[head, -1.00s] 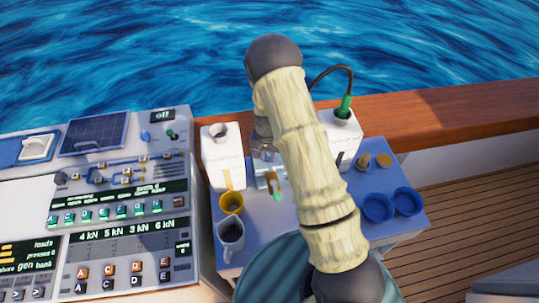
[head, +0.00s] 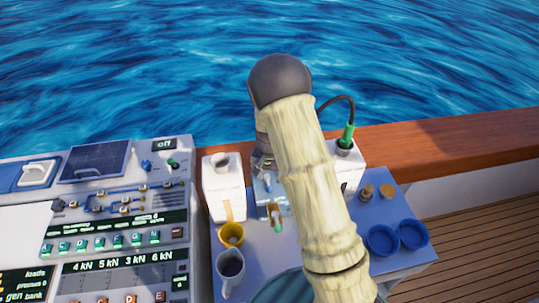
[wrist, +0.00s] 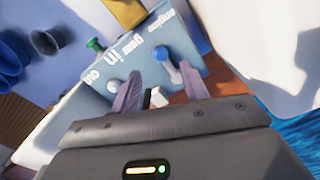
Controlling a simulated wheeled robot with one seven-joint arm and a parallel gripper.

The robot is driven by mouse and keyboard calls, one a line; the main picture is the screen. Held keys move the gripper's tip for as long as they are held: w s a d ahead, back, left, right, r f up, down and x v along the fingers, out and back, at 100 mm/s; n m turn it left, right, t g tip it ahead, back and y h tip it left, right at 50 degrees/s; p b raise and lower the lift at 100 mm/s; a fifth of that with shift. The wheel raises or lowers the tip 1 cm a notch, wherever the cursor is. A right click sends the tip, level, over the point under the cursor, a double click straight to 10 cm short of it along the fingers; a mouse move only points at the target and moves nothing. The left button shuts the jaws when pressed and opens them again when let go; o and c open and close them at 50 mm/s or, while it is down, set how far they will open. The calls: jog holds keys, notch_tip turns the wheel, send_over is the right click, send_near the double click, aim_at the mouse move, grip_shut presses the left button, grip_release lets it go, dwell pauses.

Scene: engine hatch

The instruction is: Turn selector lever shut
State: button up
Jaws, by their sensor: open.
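A pale blue box (wrist: 140,55), printed with words including "engine" and "in", fills the upper middle of the wrist view. A small lever with a white knob and a blue stem (wrist: 163,56) sits on its face; I take it for the selector lever. My gripper (wrist: 160,72) is open, its two fingers on either side of the lever's line, with no clear contact. In the head view the box (head: 262,188) stands between two white canisters, partly behind my arm. My gripper (head: 268,160) is mostly hidden there too. A white round knob (wrist: 113,85) lies beside the left finger.
A green-tipped spout (head: 277,224) projects at the box's front. White canisters (head: 222,190), a yellow cup (head: 231,234), a grey jug (head: 230,268) and blue bowls (head: 382,240) crowd the blue table. A control panel (head: 110,215) stands at left.

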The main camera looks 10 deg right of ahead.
aim_at(270, 188)
notch_tip(270, 188, up, 12)
jog(key=b, duration=0.2)
jog(key=shift+f, duration=0.25)
jog(key=s+d+r+n+t, duration=0.1)
jog(key=s+d+n, duration=0.1)
jog(key=s, duration=0.8)
jog(key=s+d+r+n+t, duration=0.1)
jog(key=s+d+r+n, duration=0.1)
jog(key=s, duration=0.7)
jog(key=shift+s+d+r+t, duration=0.2)
jog(key=shift+s+r+t, duration=0.1)
jog(key=shift+s, duration=0.05)
